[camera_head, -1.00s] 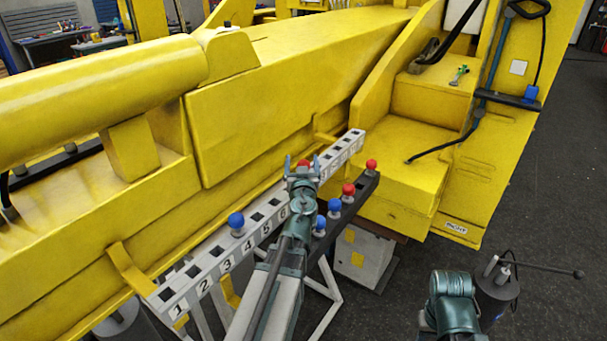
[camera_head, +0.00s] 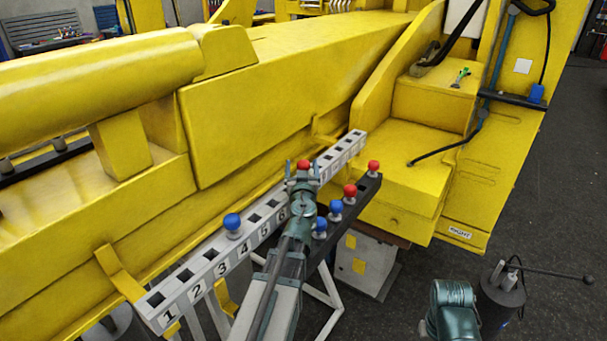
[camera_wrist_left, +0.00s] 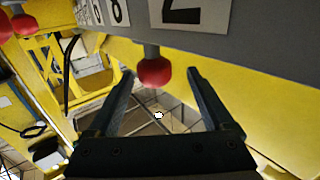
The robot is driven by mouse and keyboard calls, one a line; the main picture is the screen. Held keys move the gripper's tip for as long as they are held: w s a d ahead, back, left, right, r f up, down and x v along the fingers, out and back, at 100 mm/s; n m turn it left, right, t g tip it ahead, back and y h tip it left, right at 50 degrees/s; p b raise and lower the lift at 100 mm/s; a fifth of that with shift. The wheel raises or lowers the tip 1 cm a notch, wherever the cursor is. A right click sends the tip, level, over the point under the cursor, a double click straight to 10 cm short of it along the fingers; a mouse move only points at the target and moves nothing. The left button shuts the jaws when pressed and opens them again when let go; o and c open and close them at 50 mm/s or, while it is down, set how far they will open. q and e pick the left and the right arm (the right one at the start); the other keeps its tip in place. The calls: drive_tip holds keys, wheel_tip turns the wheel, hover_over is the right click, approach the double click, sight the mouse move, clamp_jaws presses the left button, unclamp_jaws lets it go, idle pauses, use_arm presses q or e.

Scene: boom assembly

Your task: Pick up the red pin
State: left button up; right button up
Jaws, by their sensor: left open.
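A red pin with a round head (camera_head: 304,164) stands in the pale numbered rack (camera_head: 212,256), past the slot marked 6. My left gripper (camera_head: 303,167) is open, with one fingertip on each side of that red head. In the left wrist view, which looks upside down, the red pin (camera_wrist_left: 154,72) sits between the tips of the open fingers (camera_wrist_left: 159,80), with a gap on both sides. Its grey stem goes into the rack (camera_wrist_left: 232,45).
A blue pin (camera_head: 232,222) stands in the rack near slot 4. A dark bar (camera_head: 366,190) beside the rack holds more red pins (camera_head: 350,190) and blue pins (camera_head: 335,207). The yellow boom (camera_head: 280,90) runs close behind the rack.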

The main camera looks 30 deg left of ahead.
use_arm(q)
drive_tip(key=x, duration=0.4)
drive_tip(key=shift+w+d+f+b, duration=0.2)
drive_tip(key=shift+w+f+b, duration=0.1)
drive_tip(key=shift+w, duration=0.1)
drive_tip(key=shift+w+a, duration=0.25)
clamp_jaws()
